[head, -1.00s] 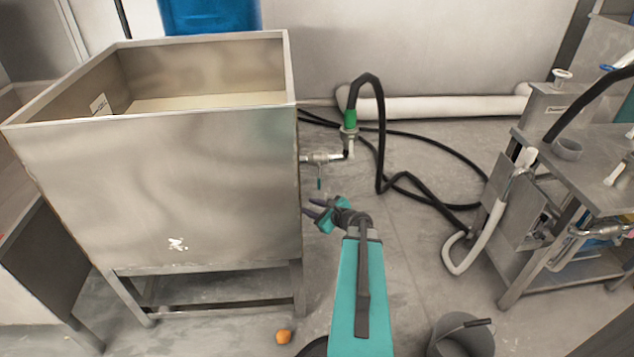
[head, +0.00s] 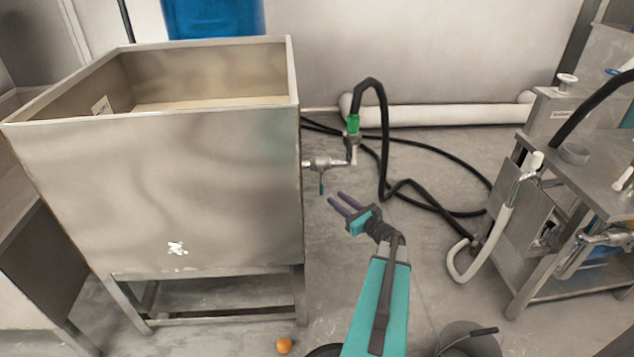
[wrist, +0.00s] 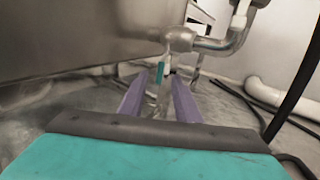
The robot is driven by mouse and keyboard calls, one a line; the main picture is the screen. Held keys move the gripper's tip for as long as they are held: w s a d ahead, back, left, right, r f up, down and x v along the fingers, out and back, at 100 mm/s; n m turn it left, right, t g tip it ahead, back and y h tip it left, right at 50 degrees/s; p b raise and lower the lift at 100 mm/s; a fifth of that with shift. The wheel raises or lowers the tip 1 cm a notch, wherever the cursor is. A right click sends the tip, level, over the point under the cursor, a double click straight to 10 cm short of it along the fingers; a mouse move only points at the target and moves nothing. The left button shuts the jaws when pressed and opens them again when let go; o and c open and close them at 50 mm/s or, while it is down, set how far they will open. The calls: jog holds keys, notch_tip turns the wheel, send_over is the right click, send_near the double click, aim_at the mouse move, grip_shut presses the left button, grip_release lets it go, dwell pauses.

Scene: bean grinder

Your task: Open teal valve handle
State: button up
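The teal valve handle (head: 321,188) hangs down from the metal pipe fitting (head: 325,163) on the right side of the steel tank. In the wrist view the teal handle (wrist: 160,72) shows ahead, between the lines of the two fingers, below the pipe valve (wrist: 181,40). My gripper (head: 338,202) has two purple fingers spread apart with nothing between them. It sits to the right of and slightly below the handle in the head view, apart from it. The wrist view shows the open gripper (wrist: 160,88) pointing toward the handle.
The large steel tank (head: 160,190) fills the left. A black hose (head: 382,140) rises from the green connector (head: 353,124) and drops to the floor. A steel table (head: 590,195) stands at right. A bucket (head: 470,342) and an orange ball (head: 284,346) are on the floor.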

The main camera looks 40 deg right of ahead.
aim_at(322, 189)
jog(key=shift+d, duration=0.1)
jog(key=w+d+b, duration=0.1)
jog(key=w+b, duration=0.3)
jog(key=w, duration=0.9)
jog(key=shift+w+d+b, duration=0.25)
jog(key=shift+w+b, duration=0.05)
jog(key=shift+c, duration=0.2)
grip_shut()
jog(key=shift+s+d, duration=0.1)
jog(key=shift+d, duration=0.05)
